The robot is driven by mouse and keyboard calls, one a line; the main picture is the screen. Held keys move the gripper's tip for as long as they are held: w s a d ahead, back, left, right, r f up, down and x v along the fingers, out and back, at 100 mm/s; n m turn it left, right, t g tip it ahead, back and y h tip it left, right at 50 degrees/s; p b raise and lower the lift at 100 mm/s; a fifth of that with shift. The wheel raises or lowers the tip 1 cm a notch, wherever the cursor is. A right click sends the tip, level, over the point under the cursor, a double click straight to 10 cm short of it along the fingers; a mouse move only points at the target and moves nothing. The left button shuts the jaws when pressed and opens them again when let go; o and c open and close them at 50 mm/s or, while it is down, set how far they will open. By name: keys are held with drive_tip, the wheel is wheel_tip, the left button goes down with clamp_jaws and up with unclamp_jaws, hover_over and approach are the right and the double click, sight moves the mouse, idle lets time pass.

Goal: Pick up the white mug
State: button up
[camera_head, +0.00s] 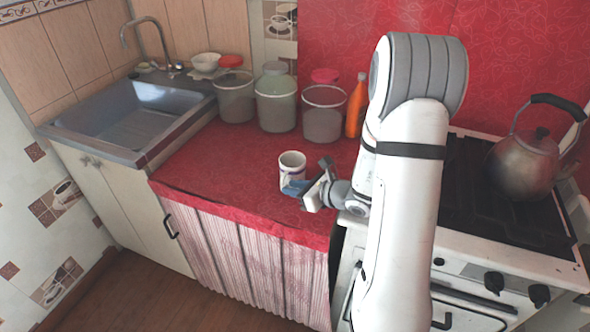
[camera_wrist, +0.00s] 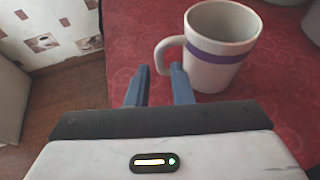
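The white mug (camera_head: 292,166) stands upright on the red-covered counter in the head view, near the counter's front right part. It has a purple band, and in the wrist view the mug (camera_wrist: 220,48) shows its handle on the left side. My gripper (camera_head: 293,187) is low over the counter, just in front of the mug. In the wrist view my gripper (camera_wrist: 158,78) has its two blue fingers apart, with the right fingertip close by the handle. Nothing is held between them. I cannot tell whether the right finger touches the handle.
Several canisters (camera_head: 275,108) and an orange bottle (camera_head: 357,105) stand along the back of the red counter (camera_head: 215,160). A sink (camera_head: 135,115) is at the left. A stove (camera_head: 500,215) with a kettle (camera_head: 525,160) is at the right. The counter left of the mug is clear.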

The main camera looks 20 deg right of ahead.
drive_tip(key=x, duration=0.6)
drive_tip(key=shift+a+f, duration=0.15)
drive_tip(key=shift+c, duration=0.2)
clamp_jaws()
